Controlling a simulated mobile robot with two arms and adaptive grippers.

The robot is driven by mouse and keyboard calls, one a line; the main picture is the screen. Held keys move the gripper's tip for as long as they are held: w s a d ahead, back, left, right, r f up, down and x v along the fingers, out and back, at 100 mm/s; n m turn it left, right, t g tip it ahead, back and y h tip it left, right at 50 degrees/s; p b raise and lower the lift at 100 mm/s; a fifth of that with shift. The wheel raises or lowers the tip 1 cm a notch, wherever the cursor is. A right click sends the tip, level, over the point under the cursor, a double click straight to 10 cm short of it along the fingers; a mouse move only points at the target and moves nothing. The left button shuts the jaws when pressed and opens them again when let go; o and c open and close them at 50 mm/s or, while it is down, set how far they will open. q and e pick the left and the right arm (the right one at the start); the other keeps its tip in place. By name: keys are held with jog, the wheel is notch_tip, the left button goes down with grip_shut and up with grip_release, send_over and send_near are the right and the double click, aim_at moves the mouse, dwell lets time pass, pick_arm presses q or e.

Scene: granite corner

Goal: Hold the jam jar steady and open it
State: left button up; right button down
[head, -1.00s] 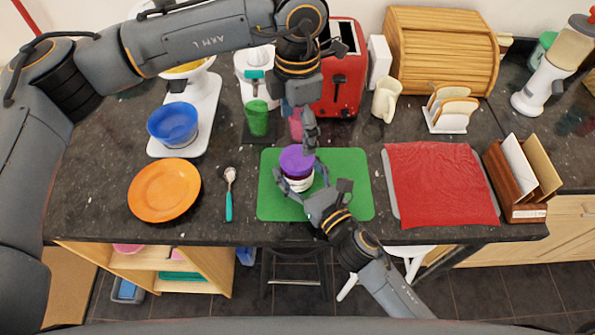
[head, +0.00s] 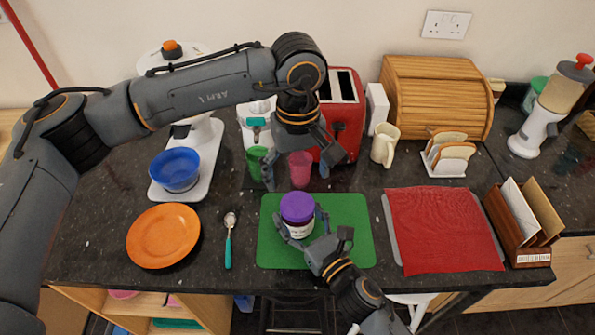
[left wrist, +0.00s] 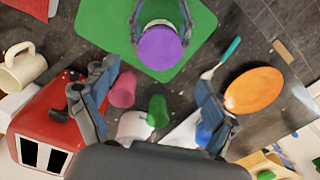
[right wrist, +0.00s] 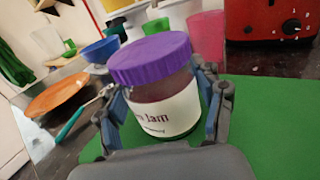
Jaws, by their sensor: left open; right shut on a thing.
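The jam jar (head: 298,228) stands upright on the green mat (head: 350,225), with a white label and its purple lid (head: 297,206) on top. My right gripper (head: 301,226) is shut around the jar's body from the front; the right wrist view shows its fingers on both sides of the jar (right wrist: 170,112). My left gripper (head: 300,172) is open and empty, above and behind the lid. In the left wrist view the lid (left wrist: 160,47) lies beyond the spread fingers, apart from them.
A pink cup (head: 300,167) and a green cup (head: 258,162) stand behind the mat, with the red toaster (head: 343,118) beyond. An orange plate (head: 163,235) and a spoon (head: 229,242) lie left. A red cloth (head: 443,228) lies right.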

aim_at(297, 204)
pick_arm(q)
jog(key=m, duration=0.6)
jog(key=shift+m, duration=0.3)
jog(key=m, duration=0.5)
jog(key=shift+m, duration=0.4)
jog(key=shift+f, duration=4.05)
jog(key=shift+c, duration=0.2)
